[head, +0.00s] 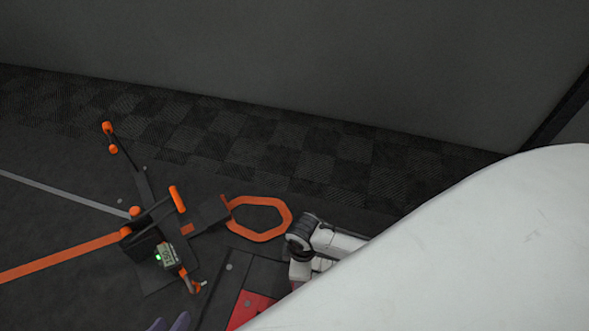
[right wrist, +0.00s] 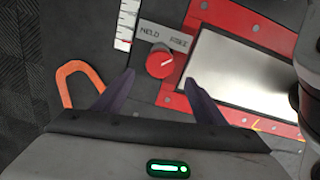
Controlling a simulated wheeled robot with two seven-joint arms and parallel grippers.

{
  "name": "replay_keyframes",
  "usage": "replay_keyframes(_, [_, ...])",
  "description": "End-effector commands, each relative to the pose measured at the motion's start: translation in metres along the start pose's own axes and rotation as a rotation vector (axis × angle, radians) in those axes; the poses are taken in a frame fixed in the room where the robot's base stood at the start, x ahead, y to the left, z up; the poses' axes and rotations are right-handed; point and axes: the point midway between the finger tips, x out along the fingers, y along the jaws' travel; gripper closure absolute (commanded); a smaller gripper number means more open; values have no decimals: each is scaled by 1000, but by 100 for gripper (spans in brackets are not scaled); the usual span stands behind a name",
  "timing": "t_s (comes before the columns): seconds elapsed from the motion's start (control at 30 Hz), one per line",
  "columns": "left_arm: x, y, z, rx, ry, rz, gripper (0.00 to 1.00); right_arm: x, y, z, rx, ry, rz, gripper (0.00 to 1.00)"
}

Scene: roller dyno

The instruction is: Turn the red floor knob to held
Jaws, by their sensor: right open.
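The red knob (right wrist: 160,63) sits on a grey floor plate in the right wrist view, with the label HELD to its upper left and FREE to its upper right. Its pale mark points right and slightly up, toward the FREE side. My right gripper (right wrist: 158,88) is open and empty, its dark purple fingers spread on either side below the knob, with no contact visible. In the head view the knob and right gripper are hidden behind my white body. Only the fingertips of my left gripper (head: 168,324) show at the bottom edge, so its opening is unclear.
A red frame (right wrist: 232,22) surrounds a bare metal plate (right wrist: 245,70) right of the knob. A white scale strip (right wrist: 127,22) and an orange loop (right wrist: 82,80) lie left of it. A grey wall closes the back.

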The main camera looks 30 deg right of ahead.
Motion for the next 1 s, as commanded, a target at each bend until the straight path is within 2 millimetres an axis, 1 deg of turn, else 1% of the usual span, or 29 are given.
replay_keyframes(0.17, [4,6,-5,-4,31,27,69,25,0,0,-3,-5,-2,35])
replay_keyframes(0.23, [4,10,-9,-11,58,46,69,39,0,0,-2,-5,-3,35])
replay_keyframes(0.4, [-1,22,-23,-33,135,95,69,72,0,0,-1,-4,-2,35])
replay_keyframes(0.5, [-5,28,-31,-44,173,121,69,86,0,0,-1,-4,-2,35])
replay_keyframes(0.6, [-9,32,-37,-52,202,139,69,95,0,0,-2,-1,-1,35])
replay_keyframes(0.7, [-12,35,-41,-57,218,152,69,100,0,0,-2,-2,-1,35])
replay_keyframes(1.0, [-14,37,-43,-59,224,157,69,100,0,0,-1,-1,0,35])
